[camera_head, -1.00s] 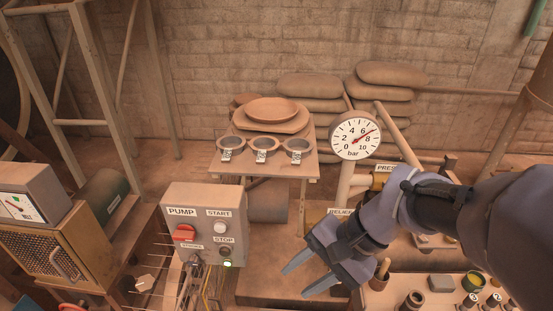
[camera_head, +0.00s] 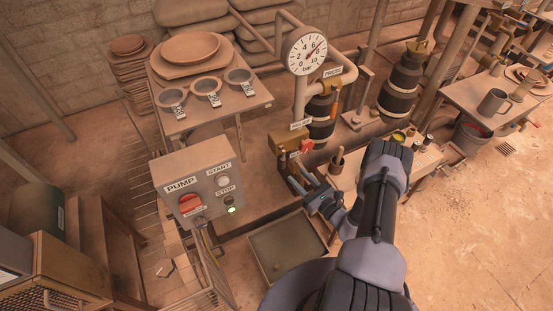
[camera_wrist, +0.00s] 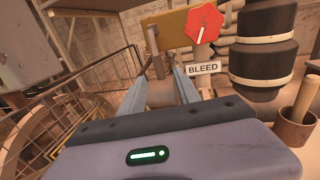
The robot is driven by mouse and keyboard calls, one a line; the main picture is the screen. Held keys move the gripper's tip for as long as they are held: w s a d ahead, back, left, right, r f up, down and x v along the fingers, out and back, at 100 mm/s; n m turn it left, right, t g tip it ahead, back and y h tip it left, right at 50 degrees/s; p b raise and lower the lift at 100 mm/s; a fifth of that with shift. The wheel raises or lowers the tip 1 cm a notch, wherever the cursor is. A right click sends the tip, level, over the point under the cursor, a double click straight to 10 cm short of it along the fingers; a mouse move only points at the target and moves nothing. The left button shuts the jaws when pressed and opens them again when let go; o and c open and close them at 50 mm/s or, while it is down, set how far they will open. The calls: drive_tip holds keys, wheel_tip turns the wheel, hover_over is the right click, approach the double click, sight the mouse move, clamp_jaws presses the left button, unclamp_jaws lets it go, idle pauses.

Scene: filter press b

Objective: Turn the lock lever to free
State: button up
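A brass-coloured block (camera_head: 292,142) carries a red knob (camera_head: 306,146). In the wrist view the block (camera_wrist: 176,27) has the red octagonal knob (camera_wrist: 204,22) with a white pointer, and a small upright grey lever (camera_wrist: 154,44) with a pale tip on its left. This looks like the lock lever, though no lock label is readable. My gripper (camera_wrist: 158,74) is open. Its two blue-grey fingers point at the block, with the lever and a round brownish part between them; I cannot tell whether they touch. In the head view my gripper (camera_head: 296,172) is just below the block.
A BLEED label (camera_wrist: 203,68) sits below the knob, next to a dark banded cylinder (camera_wrist: 262,50). The pump panel (camera_head: 205,185) stands left of my gripper. A pressure gauge (camera_head: 307,50) rises above on a pipe. A shallow tray (camera_head: 288,248) lies below.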

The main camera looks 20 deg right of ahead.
sight(283, 160)
drive_tip(key=b+x, duration=0.3)
drive_tip(key=x, duration=0.9)
drive_tip(key=shift+a, duration=0.1)
clamp_jaws()
drive_tip(key=shift+f, duration=0.1)
idle(0.7)
